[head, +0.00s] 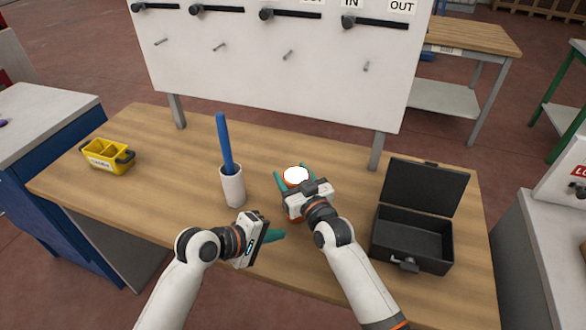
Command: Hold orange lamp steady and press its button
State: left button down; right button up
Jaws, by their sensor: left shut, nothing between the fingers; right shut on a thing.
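The orange lamp (296,175) stands on the wooden table, with a bright white top and an orange rim showing. My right gripper (291,180) is shut on the lamp, its teal fingers on either side. The gripper body hides most of the lamp's lower part, though some orange shows below it. I cannot make out the button. My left gripper (279,235) is shut and empty over the table, nearer to me and to the left of the lamp, apart from it.
A white cup (232,188) holding a blue stick (224,145) stands left of the lamp. A yellow divided bin (108,158) sits at the far left. An open black box (412,240) stands on the right. A white panel (270,75) with hooks rises behind.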

jog(key=o, duration=1.1)
jog(key=shift+o, duration=0.2)
